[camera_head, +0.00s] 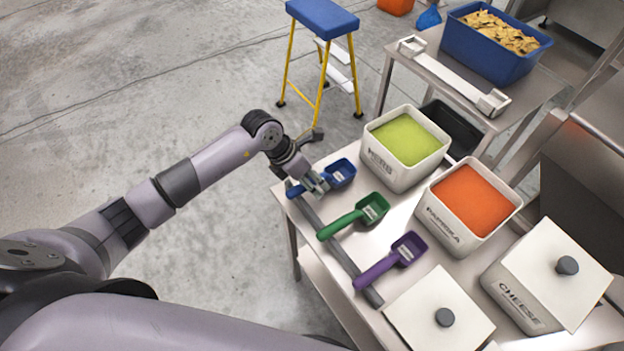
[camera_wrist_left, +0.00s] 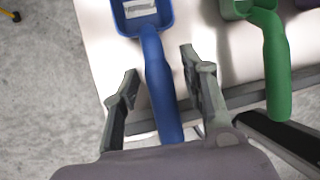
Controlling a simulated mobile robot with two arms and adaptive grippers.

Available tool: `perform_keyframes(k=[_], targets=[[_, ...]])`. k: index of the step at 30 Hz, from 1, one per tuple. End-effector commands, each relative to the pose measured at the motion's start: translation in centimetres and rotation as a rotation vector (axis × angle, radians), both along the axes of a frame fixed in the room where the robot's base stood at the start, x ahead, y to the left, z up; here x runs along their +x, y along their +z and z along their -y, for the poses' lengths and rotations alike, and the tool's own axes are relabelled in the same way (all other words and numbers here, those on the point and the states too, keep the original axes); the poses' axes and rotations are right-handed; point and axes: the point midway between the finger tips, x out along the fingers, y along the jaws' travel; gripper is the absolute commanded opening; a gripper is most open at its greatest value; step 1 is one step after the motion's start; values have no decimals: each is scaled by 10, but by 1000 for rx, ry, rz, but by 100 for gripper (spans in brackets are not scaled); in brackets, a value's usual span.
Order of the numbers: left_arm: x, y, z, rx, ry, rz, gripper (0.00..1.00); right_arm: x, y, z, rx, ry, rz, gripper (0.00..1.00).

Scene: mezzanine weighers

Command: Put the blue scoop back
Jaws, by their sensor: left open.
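The blue scoop (camera_head: 341,173) lies at the far left end of the steel table, its handle pointing left across a grey bar (camera_head: 340,247). My left gripper (camera_head: 316,184) is at the handle. In the left wrist view the gripper (camera_wrist_left: 158,82) is open, with one finger on each side of the blue scoop's handle (camera_wrist_left: 161,90). The fingers look apart from the handle. The scoop's bowl (camera_wrist_left: 141,14) with a white label is at the top of that view. My right gripper is not in view.
A green scoop (camera_head: 373,209) and a purple scoop (camera_head: 408,248) lie beside the blue one. Behind stand the green-filled herb tub (camera_head: 391,171) and orange-filled paprika tub (camera_head: 441,222). The lidded cheese tub (camera_head: 520,298) is at right. Open floor lies left of the table.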

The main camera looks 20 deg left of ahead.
Motion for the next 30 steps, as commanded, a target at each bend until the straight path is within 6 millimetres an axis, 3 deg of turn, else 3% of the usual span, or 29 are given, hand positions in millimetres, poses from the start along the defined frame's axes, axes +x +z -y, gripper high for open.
perform_keyframes(k=[5, 21, 30], targets=[[-1, 10, -4, 1, 1, 3, 40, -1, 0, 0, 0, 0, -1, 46], [-21, 100, -44, 1, 0, 2, 40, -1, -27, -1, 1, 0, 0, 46], [-24, 111, -48, 0, 0, 0, 40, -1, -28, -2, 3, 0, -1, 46]])
